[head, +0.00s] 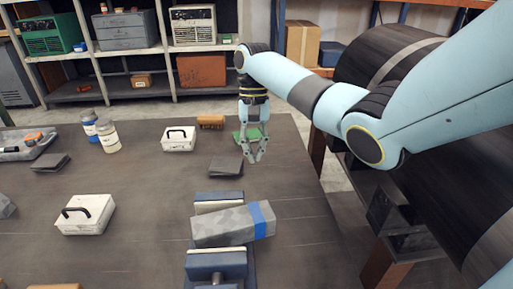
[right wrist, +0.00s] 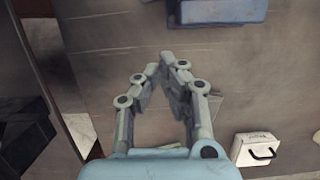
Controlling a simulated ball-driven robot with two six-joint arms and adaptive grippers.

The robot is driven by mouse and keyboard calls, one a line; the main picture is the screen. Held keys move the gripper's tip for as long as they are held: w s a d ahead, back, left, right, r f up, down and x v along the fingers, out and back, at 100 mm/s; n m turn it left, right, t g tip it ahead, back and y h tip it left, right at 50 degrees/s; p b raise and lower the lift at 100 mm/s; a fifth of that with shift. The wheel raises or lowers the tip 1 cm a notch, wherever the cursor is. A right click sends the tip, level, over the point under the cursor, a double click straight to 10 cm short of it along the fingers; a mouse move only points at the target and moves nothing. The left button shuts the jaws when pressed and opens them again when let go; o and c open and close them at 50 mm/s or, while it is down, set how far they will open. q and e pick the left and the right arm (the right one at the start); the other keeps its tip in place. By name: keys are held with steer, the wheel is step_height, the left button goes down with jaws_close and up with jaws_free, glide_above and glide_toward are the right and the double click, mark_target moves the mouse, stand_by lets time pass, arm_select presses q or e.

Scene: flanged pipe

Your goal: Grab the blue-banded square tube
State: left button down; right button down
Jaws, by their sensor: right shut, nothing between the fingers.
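The blue-banded square tube (head: 222,228) is grey and mottled, with a blue band (head: 262,219) near its right end. It lies across a blue vise (head: 216,260), between its two jaws, near the front middle of the table in the head view. My right gripper (head: 256,160) is shut and empty, pointing down, beyond the tube and apart from it. Its fingers also show in the right wrist view (right wrist: 160,62), with part of the blue vise (right wrist: 222,11) at the top edge. The tube does not show there. My left gripper is not in view.
A dark grey block (head: 226,168) lies just left of my right gripper. A green item (head: 240,133) and a brown brush (head: 210,122) are behind it. White cases (head: 179,138) and two bottles (head: 107,137) stand left. The table right of the tube is clear.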

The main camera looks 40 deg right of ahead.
steer(key=x, duration=0.7)
steer(key=shift+f, duration=0.2)
steer(key=s+a+p, duration=0.2)
steer(key=shift+s+f+p, duration=0.2)
steer(key=shift+f+p, duration=0.05)
steer(key=shift+p, duration=0.05)
steer(key=shift+s+a, duration=0.3)
steer(key=shift+s, duration=0.15)
steer(key=shift+f, duration=0.1)
